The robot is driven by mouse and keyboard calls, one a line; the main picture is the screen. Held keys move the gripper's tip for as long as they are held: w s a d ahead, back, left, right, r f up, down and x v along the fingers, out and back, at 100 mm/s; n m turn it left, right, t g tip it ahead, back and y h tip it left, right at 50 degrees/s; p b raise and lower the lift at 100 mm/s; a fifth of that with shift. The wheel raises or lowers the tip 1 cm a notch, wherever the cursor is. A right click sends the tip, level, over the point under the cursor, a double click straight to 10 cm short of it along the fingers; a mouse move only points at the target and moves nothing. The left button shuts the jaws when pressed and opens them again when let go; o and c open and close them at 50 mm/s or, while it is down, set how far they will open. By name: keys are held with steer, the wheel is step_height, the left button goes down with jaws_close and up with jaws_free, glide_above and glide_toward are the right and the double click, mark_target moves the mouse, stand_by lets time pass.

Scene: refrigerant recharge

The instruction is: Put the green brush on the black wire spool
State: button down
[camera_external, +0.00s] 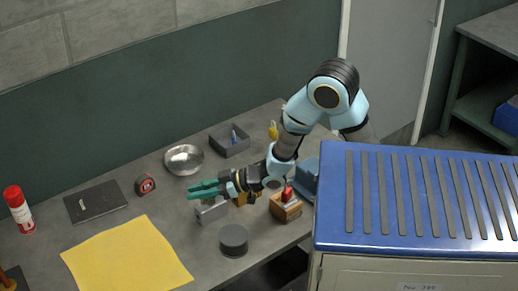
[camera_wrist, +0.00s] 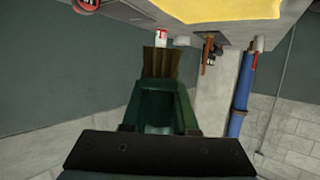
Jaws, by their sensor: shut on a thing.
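The black wire spool (camera_external: 233,239) is a short, dark grey cylinder near the front edge of the bench. My gripper (camera_external: 205,190) has teal-green fingers, which point left above the bench, up and left of the spool in the external view. In the wrist view, my gripper (camera_wrist: 160,110) is shut on the green brush (camera_wrist: 160,64), whose brown-olive bristle end sticks out past the fingers. The fingers hide much of the brush, and I cannot separate it clearly from them in the external view.
A metal block (camera_external: 209,212) stands below my gripper. A wooden block with a red top (camera_external: 286,206) is right of the spool. A yellow sheet (camera_external: 126,256), tape measure (camera_external: 145,184), steel bowl (camera_external: 184,160) and dark tray (camera_external: 231,146) lie around. A blue-topped cabinet (camera_external: 410,205) stands right.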

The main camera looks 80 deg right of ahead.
mark_target(215, 200)
steer(key=n+y, duration=0.1)
steer(key=s+a+n+y+b, duration=0.1)
steer(key=shift+r+g+y, duration=0.1)
steer(key=shift+g+y, duration=0.2)
steer(key=s+n+y, duration=0.1)
steer(key=s+n+g+y+b, duration=0.1)
steer(key=s+n+y+b, duration=0.1)
steer(key=s, duration=0.1)
steer(key=shift+s+a+f+n+g+y, duration=0.1)
steer(key=shift+a+f+n+g+y, duration=0.2)
steer(key=shift+f+y, duration=0.1)
steer(key=shift+s+f, duration=0.15)
steer(key=shift+f, duration=0.1)
steer(key=shift+f+p, duration=0.4)
steer(key=shift+f, duration=4.3)
steer(key=shift+f, duration=0.15)
steer(key=c, duration=0.7)
jaws_free()
